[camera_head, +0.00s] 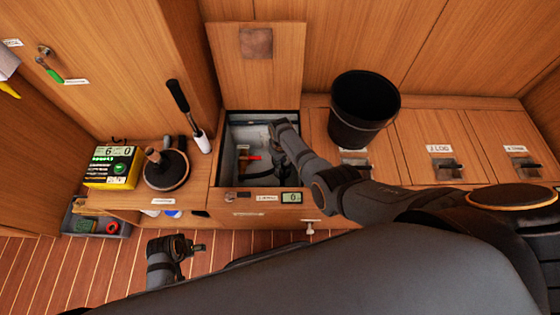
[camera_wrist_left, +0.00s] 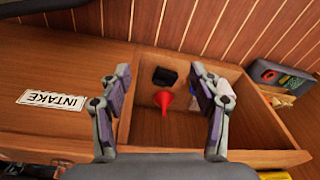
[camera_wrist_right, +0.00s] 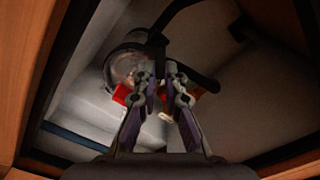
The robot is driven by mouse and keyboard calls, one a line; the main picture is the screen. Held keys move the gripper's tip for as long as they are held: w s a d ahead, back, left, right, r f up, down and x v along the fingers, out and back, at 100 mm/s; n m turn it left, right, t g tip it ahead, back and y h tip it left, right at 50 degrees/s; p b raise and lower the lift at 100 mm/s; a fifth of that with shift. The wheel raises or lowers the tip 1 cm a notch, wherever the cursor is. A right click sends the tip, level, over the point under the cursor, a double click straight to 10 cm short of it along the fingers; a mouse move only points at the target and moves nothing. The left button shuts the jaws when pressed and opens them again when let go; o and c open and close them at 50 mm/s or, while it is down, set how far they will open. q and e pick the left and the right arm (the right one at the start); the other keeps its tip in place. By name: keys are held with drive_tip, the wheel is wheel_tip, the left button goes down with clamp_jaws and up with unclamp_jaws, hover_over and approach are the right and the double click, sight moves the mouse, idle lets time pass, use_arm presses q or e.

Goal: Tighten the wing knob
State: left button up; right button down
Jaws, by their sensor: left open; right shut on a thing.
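In the right wrist view, a clear round bowl or lid (camera_wrist_right: 125,66) sits deep in an open locker, with a dark bar across it. My right gripper (camera_wrist_right: 161,72) reaches down there, its fingers closed at the dark wing knob (camera_wrist_right: 155,42) on the bar; the fingers hide much of it. The head view shows this gripper (camera_head: 278,128) at the locker's right side. A red handle (camera_head: 250,157) lies to its left. My left gripper (camera_wrist_left: 160,85) is open and empty above a wooden drawer; it also shows in the head view (camera_head: 200,247).
A black hose (camera_wrist_right: 195,78) curves around the bowl. The locker lid (camera_head: 280,80) stands open behind. A black bucket (camera_head: 362,110) stands to the right. The drawer holds a red funnel (camera_wrist_left: 163,99).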

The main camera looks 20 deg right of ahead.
drive_tip(key=m, duration=0.4)
drive_tip(key=shift+w+d+m+p, duration=0.1)
drive_tip(key=shift+d+m+p, duration=0.15)
drive_tip(key=shift+m+p, duration=0.05)
drive_tip(key=m, duration=0.4)
drive_tip(key=shift+d+m, duration=0.25)
drive_tip(key=shift+m, duration=0.15)
drive_tip(key=shift+m+p, duration=0.3)
drive_tip(key=shift+m, duration=0.5)
use_arm(q)
drive_tip(key=shift+s+a+f, duration=0.2)
drive_tip(key=shift+f, duration=0.5)
drive_tip(key=shift+s+a+f, duration=0.2)
drive_tip(key=shift+f, duration=0.5)
drive_tip(key=shift+s+a+f, duration=0.2)
drive_tip(key=shift+f, duration=0.5)
use_arm(e)
drive_tip(key=shift+d, duration=0.1)
drive_tip(key=c, duration=1.5)
unclamp_jaws()
drive_tip(key=shift+o, duration=0.3)
